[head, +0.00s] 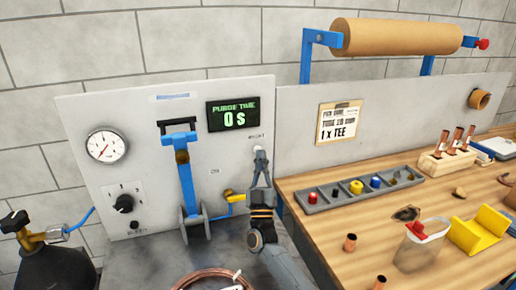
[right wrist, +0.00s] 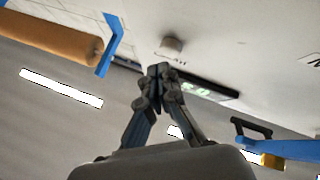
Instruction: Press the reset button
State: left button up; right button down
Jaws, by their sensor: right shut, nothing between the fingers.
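In the head view the button (head: 258,148) shows only as a small pale spot below the "RESET" label, at the fingertips. My right gripper (head: 260,156) is shut and empty, reaching up to the panel at the button. In the right wrist view its closed fingertips (right wrist: 158,71) lie just short of the button in the picture; I cannot tell whether they touch it. My left gripper is not in view.
Right of my arm, a wooden bench (head: 335,235) holds a parts tray (head: 318,205). A copper coil (head: 215,280) lies in front.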

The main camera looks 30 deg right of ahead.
jog(key=shift+s, duration=0.15)
jog(key=shift+s+a+p, duration=0.2)
jog(key=shift+s+p, duration=0.4)
jog(key=shift+s, duration=0.2)
jog(key=shift+s+a+p, duration=0.2)
jog(key=shift+s+p, duration=0.4)
jog(key=shift+s, duration=0.2)
jog(key=shift+s+a+p, duration=0.2)
jog(key=shift+s+p, duration=0.4)
jog(key=shift+s, duration=0.2)
